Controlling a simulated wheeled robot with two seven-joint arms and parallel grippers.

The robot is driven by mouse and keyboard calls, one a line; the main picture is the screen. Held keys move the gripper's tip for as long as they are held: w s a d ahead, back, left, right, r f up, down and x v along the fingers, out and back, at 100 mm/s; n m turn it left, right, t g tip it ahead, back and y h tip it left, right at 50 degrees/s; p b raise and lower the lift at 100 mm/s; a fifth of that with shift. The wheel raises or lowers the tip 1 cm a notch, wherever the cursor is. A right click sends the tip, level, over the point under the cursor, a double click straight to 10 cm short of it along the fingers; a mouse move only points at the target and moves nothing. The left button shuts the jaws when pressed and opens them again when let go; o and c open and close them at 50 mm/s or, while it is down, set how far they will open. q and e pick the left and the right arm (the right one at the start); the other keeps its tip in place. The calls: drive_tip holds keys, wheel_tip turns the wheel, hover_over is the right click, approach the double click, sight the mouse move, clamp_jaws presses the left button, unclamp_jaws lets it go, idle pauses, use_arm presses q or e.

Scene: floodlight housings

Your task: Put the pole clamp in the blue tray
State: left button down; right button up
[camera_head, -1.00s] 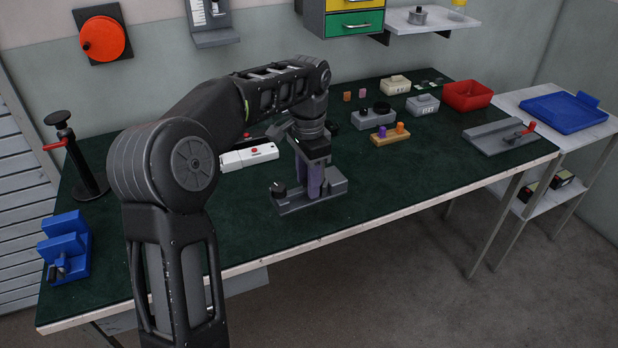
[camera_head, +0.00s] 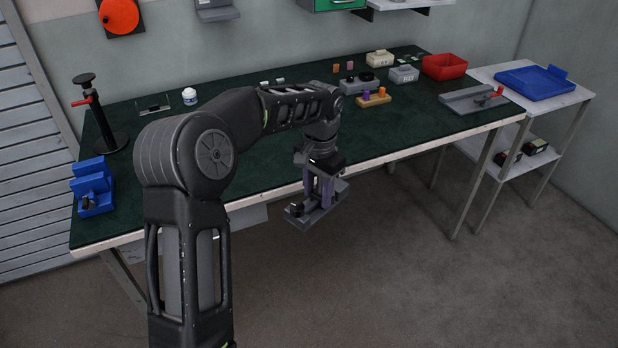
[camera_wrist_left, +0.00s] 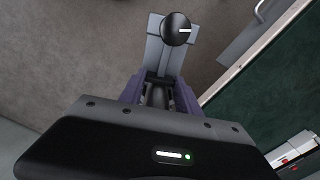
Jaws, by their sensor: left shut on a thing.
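The pole clamp (camera_head: 311,217) is a grey bar-shaped part with a black knob. It hangs just off the front edge of the green-topped bench, above the floor. My left gripper (camera_head: 323,189) points down and is shut on it, with the purple fingers on either side. The left wrist view shows the clamp (camera_wrist_left: 165,58) with its knob beyond the fingers (camera_wrist_left: 160,95). The blue tray (camera_head: 535,84) lies on the white side table at the far right, well away from the gripper, and looks empty. My right gripper is not in view.
The bench (camera_head: 240,185) bears a blue vise-like block (camera_head: 93,190), a black stand (camera_head: 104,120), a red bin (camera_head: 444,66), an orange block with pegs (camera_head: 374,98) and a grey plate with a red lever (camera_head: 470,101). Open floor (camera_head: 420,270) lies in front.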

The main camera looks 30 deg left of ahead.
use_arm(q)
drive_tip(key=s+d+f+n, duration=0.1)
drive_tip(key=s+d+f, duration=0.2)
drive_tip(key=d+f, duration=0.3)
drive_tip(key=s+d+f+n, duration=0.1)
drive_tip(key=s+d+f, duration=0.2)
drive_tip(key=d+f, duration=0.3)
wheel_tip(320, 180, down, 6)
drive_tip(key=shift+s+d+r, duration=0.2)
drive_tip(key=shift+s+d, duration=0.15)
